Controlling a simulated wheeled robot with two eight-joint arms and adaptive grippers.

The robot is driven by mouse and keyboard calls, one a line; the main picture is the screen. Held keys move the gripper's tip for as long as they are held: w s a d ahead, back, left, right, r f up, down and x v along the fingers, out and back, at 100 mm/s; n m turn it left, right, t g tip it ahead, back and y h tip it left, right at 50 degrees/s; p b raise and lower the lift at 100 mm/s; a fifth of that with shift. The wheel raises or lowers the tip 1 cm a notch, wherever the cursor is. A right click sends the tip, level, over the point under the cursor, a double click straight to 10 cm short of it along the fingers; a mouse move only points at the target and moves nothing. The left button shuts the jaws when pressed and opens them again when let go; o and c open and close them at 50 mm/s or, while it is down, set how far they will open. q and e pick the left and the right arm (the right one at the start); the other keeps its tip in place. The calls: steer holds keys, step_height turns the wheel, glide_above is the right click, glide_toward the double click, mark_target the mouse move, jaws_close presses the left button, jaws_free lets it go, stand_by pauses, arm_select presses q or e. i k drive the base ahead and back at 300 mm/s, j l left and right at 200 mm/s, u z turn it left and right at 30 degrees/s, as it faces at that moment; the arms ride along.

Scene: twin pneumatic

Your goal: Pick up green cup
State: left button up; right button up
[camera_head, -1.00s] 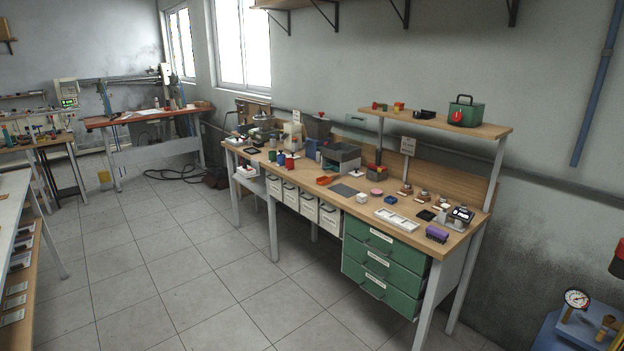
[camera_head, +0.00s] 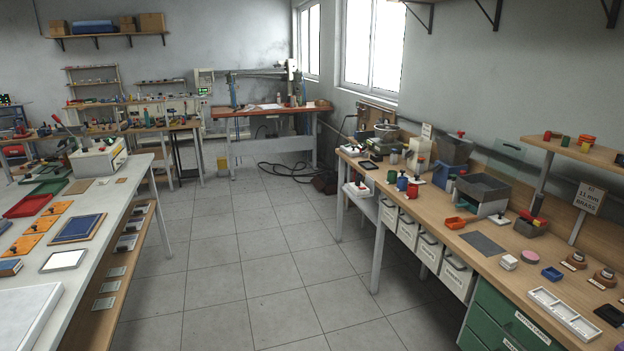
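Neither of my grippers shows in the head view.
The right workbench (camera_head: 483,244) also holds grey bins (camera_head: 482,194), an orange scoop (camera_head: 455,223) and a white tray (camera_head: 563,313). A white table (camera_head: 110,215) with trays stands at the left. The tiled floor (camera_head: 245,260) between them is clear.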

mark_target(392, 177)
steer(key=i+z, duration=0.25)
steer(key=i, duration=0.55)
steer(key=i+j+z, duration=0.25)
steer(key=i, duration=0.5)
steer(key=l, duration=0.05)
